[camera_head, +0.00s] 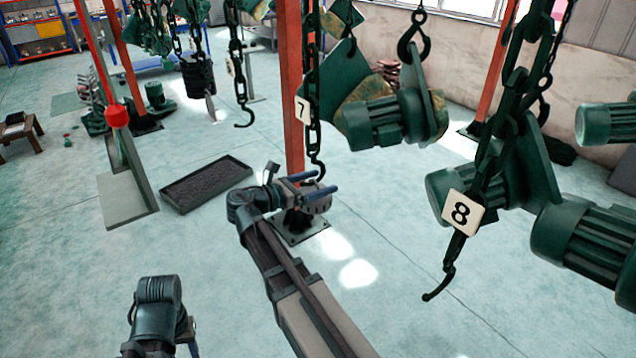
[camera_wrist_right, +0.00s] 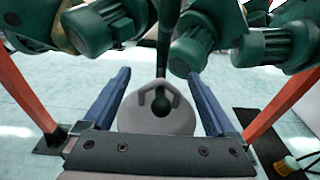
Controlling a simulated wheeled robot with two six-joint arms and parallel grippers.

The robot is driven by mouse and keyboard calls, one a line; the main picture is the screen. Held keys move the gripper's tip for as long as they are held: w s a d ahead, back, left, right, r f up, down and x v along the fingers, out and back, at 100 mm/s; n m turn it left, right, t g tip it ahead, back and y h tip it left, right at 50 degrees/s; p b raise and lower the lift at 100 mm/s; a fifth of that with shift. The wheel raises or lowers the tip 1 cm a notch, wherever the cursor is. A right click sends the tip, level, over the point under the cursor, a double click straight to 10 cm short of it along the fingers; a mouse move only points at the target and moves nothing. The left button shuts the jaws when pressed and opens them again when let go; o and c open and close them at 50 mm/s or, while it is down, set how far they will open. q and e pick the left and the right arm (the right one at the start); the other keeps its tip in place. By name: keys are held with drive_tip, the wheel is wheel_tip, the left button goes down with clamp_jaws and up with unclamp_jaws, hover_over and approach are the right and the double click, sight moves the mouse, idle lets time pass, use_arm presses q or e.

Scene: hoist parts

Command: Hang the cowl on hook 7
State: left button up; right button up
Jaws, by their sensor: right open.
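A grey rounded part (camera_head: 316,203), which looks like the cowl, is at the foot of the chain of hook 7 (camera_head: 318,166). In the right wrist view the grey part (camera_wrist_right: 137,121) lies between the blue fingers, with a dark green rod and rounded end in front of its middle. I cannot tell whether the hook passes through it. My right gripper (camera_head: 322,183) is open, one finger on each side of the part. The number 7 plate (camera_head: 303,109) hangs above. My left gripper (camera_head: 160,335) is low at the left, its fingers mostly hidden.
Hook 8 (camera_head: 440,285) hangs at the right, with green motors (camera_head: 590,245) close by. Another motor (camera_head: 385,120) hangs right of hook 7. A red post (camera_head: 291,80) stands behind hook 7. A dark tray (camera_head: 206,184) lies on the floor.

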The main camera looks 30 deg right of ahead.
drive_tip(key=s+a+r+p, duration=0.1)
drive_tip(key=a, duration=1.2)
drive_tip(key=shift+a+r+p, duration=0.35)
drive_tip(key=shift+s+f, duration=0.1)
